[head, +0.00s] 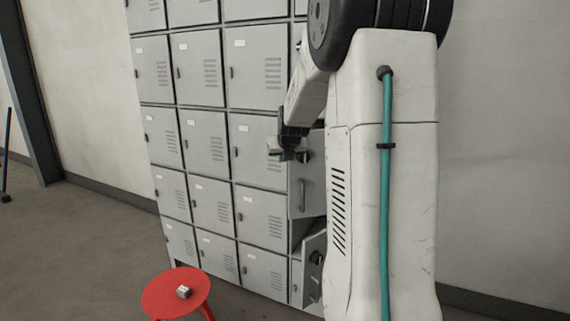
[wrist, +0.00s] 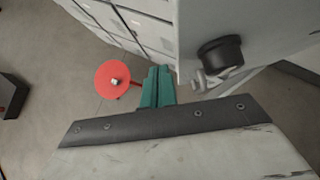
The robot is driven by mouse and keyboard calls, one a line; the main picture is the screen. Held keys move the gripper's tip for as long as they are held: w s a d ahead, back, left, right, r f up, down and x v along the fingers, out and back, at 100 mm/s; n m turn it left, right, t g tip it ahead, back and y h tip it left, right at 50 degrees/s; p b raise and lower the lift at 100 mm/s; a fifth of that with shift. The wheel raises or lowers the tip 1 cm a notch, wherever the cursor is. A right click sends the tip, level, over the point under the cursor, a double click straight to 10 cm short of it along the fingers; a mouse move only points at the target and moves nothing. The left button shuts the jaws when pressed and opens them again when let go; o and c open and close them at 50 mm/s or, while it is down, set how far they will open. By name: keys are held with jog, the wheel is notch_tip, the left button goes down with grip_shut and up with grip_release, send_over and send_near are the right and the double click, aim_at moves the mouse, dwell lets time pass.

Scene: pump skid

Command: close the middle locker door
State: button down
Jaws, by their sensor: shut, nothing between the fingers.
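Two doors in the right column of the grey locker bank stand swung out. The upper of these, which I take for the middle locker door (head: 312,172), has a dark round knob and a bar handle. Its right part is hidden behind my arm. My gripper (head: 287,153) is beside this door's free edge, at about knob height. In the wrist view the green fingers (wrist: 157,86) are shut and empty. A pale door panel (wrist: 262,25) with a black round knob (wrist: 220,51) is close on their right. I cannot tell whether the fingers touch it.
A lower open door (head: 314,268) stands out below. A red stool (head: 160,298) with a small metallic piece (head: 184,292) on it stands in front of the lockers, also in the wrist view (wrist: 105,88). The floor at left is mostly free.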

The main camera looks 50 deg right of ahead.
jog(key=s+a+r, duration=0.2)
jog(key=s, duration=0.3)
jog(key=s+a+r, duration=0.2)
jog(key=s, duration=0.4)
send_near(289, 170)
jog(key=shift+n, duration=0.3)
jog(key=x, duration=0.4)
jog(key=shift+f, duration=0.55)
jog(key=shift+w+d, duration=0.4)
jog(key=shift+w, duration=0.1)
